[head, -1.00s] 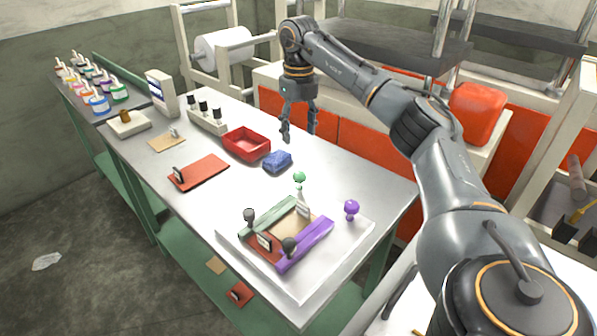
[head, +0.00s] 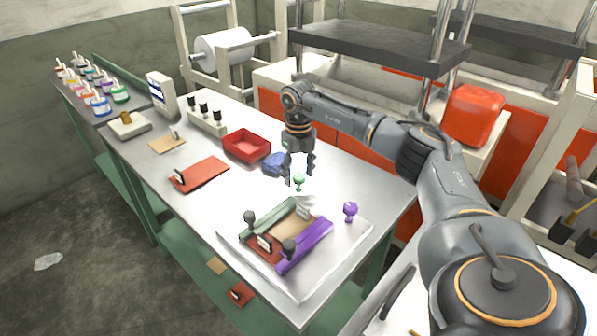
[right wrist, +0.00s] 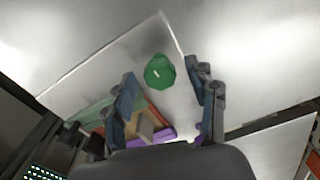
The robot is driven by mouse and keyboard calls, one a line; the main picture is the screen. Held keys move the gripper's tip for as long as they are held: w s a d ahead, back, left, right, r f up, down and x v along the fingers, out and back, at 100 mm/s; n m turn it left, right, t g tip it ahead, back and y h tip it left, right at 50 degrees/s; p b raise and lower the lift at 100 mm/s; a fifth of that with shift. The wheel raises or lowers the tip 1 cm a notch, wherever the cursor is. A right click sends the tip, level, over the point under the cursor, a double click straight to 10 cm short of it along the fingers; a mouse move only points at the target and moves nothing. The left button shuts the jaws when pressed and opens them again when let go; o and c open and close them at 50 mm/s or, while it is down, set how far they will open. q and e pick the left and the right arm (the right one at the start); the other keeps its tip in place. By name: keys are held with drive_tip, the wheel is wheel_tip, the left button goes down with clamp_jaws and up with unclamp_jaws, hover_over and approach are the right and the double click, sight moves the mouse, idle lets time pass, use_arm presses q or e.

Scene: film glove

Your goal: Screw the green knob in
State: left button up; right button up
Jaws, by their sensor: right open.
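The green knob (head: 299,179) stands at the back corner of a white board (head: 345,262), near the end of a green bar (head: 268,217). In the right wrist view the green knob (right wrist: 159,71) shows as a round top with a small white mark. My right gripper (head: 299,177) is open above and just behind the knob in the head view. In the right wrist view its two fingers (right wrist: 165,95) are spread, with the knob near the tips and no contact visible. My left gripper is not in view.
A purple knob (head: 350,209) stands right of the frame. Two dark knobs (head: 250,218) (head: 289,247) and a purple bar (head: 305,244) are on the board.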

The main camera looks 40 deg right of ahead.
drive_tip(key=shift+c, duration=0.5)
drive_tip(key=c, duration=1.1)
drive_tip(key=shift+o, duration=0.2)
drive_tip(key=m+p, duration=0.1)
drive_tip(key=m, duration=0.1)
drive_tip(key=m+p, duration=0.1)
drive_tip(key=shift+r+m, duration=0.2)
drive_tip(key=shift+m, duration=0.2)
drive_tip(key=m+p, duration=0.3)
drive_tip(key=m, duration=0.2)
drive_tip(key=shift+m, duration=0.3)
drive_tip(key=m+p, duration=0.2)
drive_tip(key=m, duration=0.3)
drive_tip(key=shift+p, duration=0.35)
drive_tip(key=shift+d+m+p, duration=0.1)
drive_tip(key=shift+m+p, duration=0.65)
drive_tip(key=shift+m, duration=1.05)
drive_tip(key=shift+f, duration=0.1)
